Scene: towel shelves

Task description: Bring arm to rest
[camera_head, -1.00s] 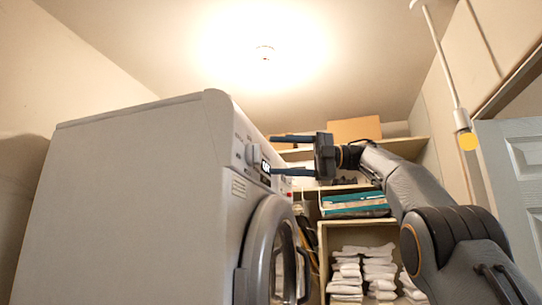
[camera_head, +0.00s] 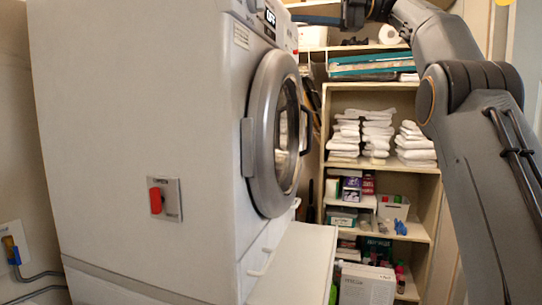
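My gripper (camera_head: 316,19) is at the top edge of the head view, cut off by it. Its lower finger shows as a dark blue bar pointing left, at the height of the washing machine's display. The upper finger is out of frame. The visible finger sits off the palm's middle as it did when both fingers showed apart, and I see nothing held. My arm (camera_head: 440,45) is raised, bent at the large joint at right and reaching up and left. The white machine (camera_head: 140,120) stands at left, its round door (camera_head: 262,130) facing right. Whether finger and machine touch is unclear.
A shelf unit (camera_head: 327,150) behind holds folded white towels (camera_head: 364,133), boxes and a white bin (camera_head: 393,207). A teal folded item (camera_head: 370,64) lies above the towels. A pale ledge (camera_head: 300,265) juts out below the machine's door. A red switch (camera_head: 155,200) is on the machine's side.

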